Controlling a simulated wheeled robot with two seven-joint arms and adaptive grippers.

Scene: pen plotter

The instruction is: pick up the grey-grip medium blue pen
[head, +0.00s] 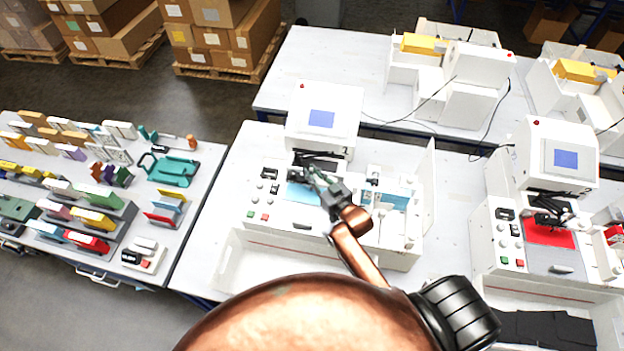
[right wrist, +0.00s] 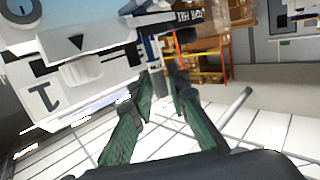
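My right gripper (head: 308,176) is over the blue plotting area (head: 300,193) of the middle white plotter, close to its dark carriage (head: 318,161). In the right wrist view the two green fingers (right wrist: 164,92) stand apart with a gap between their tips. A thin upright blue and white piece (right wrist: 154,54) shows just beyond the fingertips; I cannot tell for sure whether it is the medium blue pen or whether it touches a finger. No grey grip can be made out. My left gripper is not in view.
The plotter's screen housing (head: 322,118) rises behind the gripper, with buttons at left. A second plotter with a red sheet (head: 547,233) stands at right. A side table at left holds a teal tray (head: 170,170) and several coloured boxes.

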